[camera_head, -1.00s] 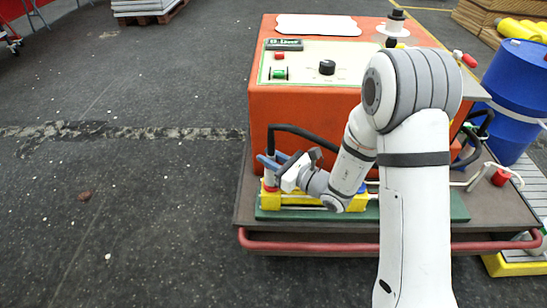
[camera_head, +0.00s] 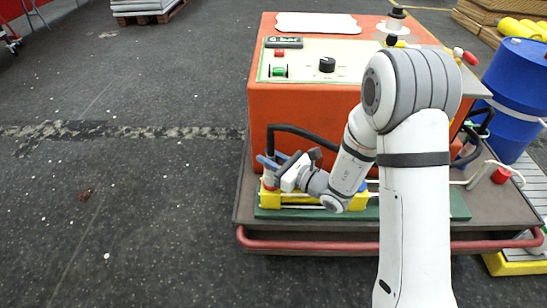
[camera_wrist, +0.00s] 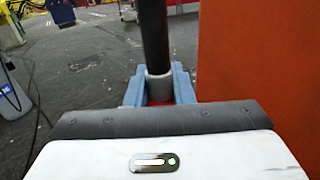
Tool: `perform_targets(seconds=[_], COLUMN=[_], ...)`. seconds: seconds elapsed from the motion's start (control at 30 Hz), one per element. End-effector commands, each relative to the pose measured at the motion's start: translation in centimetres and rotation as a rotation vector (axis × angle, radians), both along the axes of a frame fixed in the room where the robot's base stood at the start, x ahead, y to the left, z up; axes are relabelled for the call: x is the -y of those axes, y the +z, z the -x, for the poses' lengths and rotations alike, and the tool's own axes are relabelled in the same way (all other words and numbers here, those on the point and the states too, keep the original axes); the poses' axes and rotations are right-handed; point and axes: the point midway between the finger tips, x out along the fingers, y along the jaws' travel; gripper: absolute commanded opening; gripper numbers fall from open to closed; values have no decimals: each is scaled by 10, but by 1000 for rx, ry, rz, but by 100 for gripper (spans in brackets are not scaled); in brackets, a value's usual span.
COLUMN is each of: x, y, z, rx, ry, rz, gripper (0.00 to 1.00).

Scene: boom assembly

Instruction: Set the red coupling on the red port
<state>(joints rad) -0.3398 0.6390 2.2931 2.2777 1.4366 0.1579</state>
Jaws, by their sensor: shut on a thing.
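My gripper (camera_head: 268,162) is at the left end of the yellow block (camera_head: 274,198), low in front of the orange machine. Its blue fingers are shut on the coupling (camera_wrist: 158,86), a pale grey collar with a black hose rising from it in the wrist view. A bit of red (camera_wrist: 159,102) shows under the collar between the fingers. In the head view, a red ring (camera_head: 269,187) shows on the yellow block directly below the fingers. Whether this red belongs to the coupling or the port, and whether the coupling is fully seated, I cannot tell.
The orange machine (camera_head: 310,110) stands close behind my gripper; the hose (camera_head: 300,130) runs back to it. The block sits on a green plate (camera_head: 458,205) on a cart with a red rail (camera_head: 330,247). A blue barrel (camera_head: 515,90) stands right. Floor is free left.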

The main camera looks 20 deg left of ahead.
Motion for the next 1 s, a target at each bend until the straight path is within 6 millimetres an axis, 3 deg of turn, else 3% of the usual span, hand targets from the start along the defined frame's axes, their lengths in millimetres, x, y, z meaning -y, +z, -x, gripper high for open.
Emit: perform_targets(seconds=[0.17,0.2,0.3,0.57,1.0], x=[0,0,0,1,33], y=[-4,-3,-3,-4,-4], z=[0,0,0,1,13], rx=[2,2,1,0,-1], ry=[0,0,0,0,-2], rz=[-1,-1,-1,1,1], gripper=[0,23,30,30,30])
